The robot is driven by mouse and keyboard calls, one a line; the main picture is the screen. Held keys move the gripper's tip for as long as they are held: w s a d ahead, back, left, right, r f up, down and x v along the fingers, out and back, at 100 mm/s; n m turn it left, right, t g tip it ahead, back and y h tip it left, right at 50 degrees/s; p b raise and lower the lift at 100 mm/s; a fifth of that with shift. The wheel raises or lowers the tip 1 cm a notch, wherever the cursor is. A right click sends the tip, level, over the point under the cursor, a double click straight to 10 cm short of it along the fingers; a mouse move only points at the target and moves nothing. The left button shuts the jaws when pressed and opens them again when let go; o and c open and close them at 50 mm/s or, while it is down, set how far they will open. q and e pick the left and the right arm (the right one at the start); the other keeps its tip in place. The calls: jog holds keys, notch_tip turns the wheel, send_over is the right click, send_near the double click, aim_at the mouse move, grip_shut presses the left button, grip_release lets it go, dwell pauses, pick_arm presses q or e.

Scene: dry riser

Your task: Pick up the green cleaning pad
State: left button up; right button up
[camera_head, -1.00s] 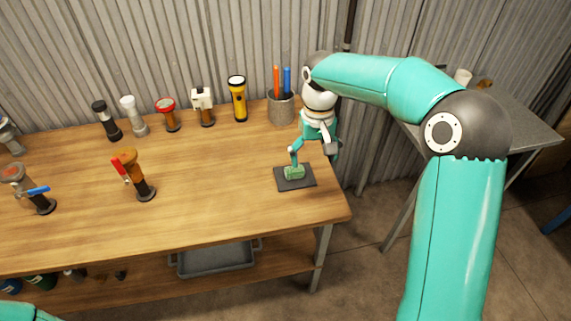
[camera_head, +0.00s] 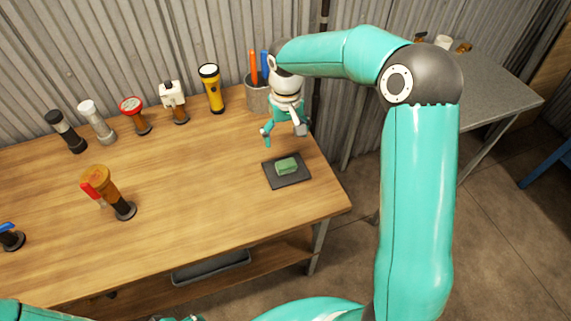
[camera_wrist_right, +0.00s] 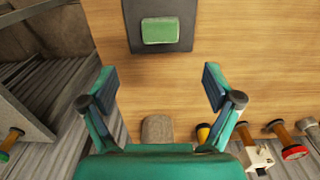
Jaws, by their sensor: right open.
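The green cleaning pad (camera_head: 286,166) lies on a dark square mat (camera_head: 272,178) near the right end of the wooden workbench. My right gripper (camera_head: 283,137) is open and empty, behind and above the pad, apart from it. In the right wrist view the pad (camera_wrist_right: 162,30) sits at the top on the dark mat (camera_wrist_right: 185,47), beyond the spread fingertips of my right gripper (camera_wrist_right: 160,86). Nothing covers the pad. My left gripper does not show; only teal parts of my body show along the bottom edge.
A yellow flashlight (camera_head: 211,90) and several other fittings line the back of the workbench (camera_head: 190,190). An orange fitting with a red lever (camera_head: 104,190) stands at left. A grey table (camera_head: 490,85) is at right.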

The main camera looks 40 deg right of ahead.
send_over(286, 164)
jog(key=f, duration=0.5)
jog(key=shift+w+d+f, duration=0.1)
jog(key=shift+w+f, duration=0.2)
jog(key=shift+f, duration=0.1)
jog(key=shift+s+f+p, duration=0.15)
jog(key=shift+f+p, duration=0.3)
jog(key=shift+f, duration=0.85)
jog(key=shift+s+f+p, duration=0.1)
jog(key=shift+f+p, duration=0.3)
jog(key=shift+f, duration=0.9)
jog(key=c, duration=1)
jog(key=shift+r, duration=0.2)
notch_tip(286, 164, up, 20)
jog(key=shift+f+b, duration=0.1)
jog(key=shift+b, duration=0.55)
